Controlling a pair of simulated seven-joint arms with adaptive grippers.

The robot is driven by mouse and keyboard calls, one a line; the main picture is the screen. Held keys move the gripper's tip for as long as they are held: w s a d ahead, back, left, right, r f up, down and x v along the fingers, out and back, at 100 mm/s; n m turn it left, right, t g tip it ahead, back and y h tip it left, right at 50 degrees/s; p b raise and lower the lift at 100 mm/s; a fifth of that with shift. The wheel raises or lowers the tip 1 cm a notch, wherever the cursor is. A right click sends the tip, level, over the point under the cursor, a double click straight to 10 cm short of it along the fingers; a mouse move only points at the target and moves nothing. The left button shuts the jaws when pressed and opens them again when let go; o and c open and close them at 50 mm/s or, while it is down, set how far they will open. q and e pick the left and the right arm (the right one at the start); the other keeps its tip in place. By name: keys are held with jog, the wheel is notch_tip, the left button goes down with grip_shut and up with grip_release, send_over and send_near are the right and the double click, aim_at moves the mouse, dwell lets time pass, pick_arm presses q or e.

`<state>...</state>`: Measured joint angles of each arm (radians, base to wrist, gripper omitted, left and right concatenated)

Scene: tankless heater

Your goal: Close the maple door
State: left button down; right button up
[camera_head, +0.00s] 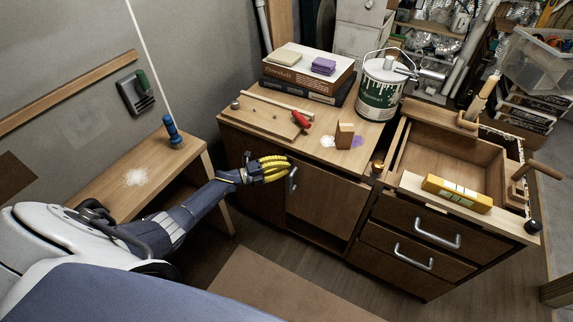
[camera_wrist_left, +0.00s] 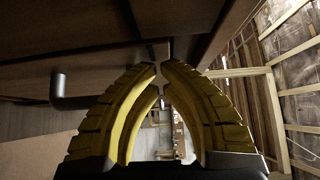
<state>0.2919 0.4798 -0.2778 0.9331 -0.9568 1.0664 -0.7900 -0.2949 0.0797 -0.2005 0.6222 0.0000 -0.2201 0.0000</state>
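The wooden cabinet has a brown door panel (camera_head: 328,203) on its front, left of the drawers, with a light metal handle (camera_head: 292,180) near its left edge. I cannot tell how far it stands open. My left gripper (camera_head: 285,167), with yellow fingers, is in front of the cabinet, just left of the handle. In the left wrist view the fingertips (camera_wrist_left: 160,68) nearly meet with nothing between them. A grey bar handle (camera_wrist_left: 58,92) lies to the left, outside the fingers. My right gripper is not in view.
A green-and-white paint can (camera_head: 381,88), books (camera_head: 308,78) and a wooden board (camera_head: 262,117) stand on the cabinet top. An open top drawer (camera_head: 452,160) is at right, with a yellow box (camera_head: 457,193) at its front. A low bench (camera_head: 125,180) stands left.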

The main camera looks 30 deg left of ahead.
pick_arm(q)
jog(key=s+d+v, duration=0.1)
jog(key=v, duration=1.1)
jog(key=w+a+f+n+t+y, duration=0.1)
jog(key=w+a+f+n+y, duration=0.2)
jog(key=a+f+n+y, duration=0.25)
jog(key=s+a+f+n+g+y, duration=0.1)
jog(key=s+f+n+g+y, duration=0.2)
jog(key=s+f, duration=0.45)
jog(key=s+a+f+n+y, duration=0.15)
jog(key=s+f+n, duration=0.3)
jog(key=f, duration=0.55)
jog(key=s+f+n+g+y, duration=0.2)
jog(key=s+f+n+y, duration=0.25)
jog(key=f, duration=0.35)
jog(key=s+d+f+n+g, duration=0.25)
jog(key=s+f, duration=0.25)
jog(key=s, duration=0.4)
jog(key=s+d+f+n+g, duration=0.2)
jog(key=s+d+f, duration=0.2)
jog(key=s+f, duration=0.3)
jog(key=s+d+f+g+h, duration=0.1)
jog(key=s+d, duration=0.6)
jog(key=s, duration=0.4)
jog(key=s+d+f+n+g+h, duration=0.1)
jog(key=s+d+f+g, duration=0.1)
jog(key=s+d, duration=0.6)
jog(key=s, duration=0.3)
jog(key=shift+s+d+f, duration=0.2)
jog(key=shift+s+f, duration=0.15)
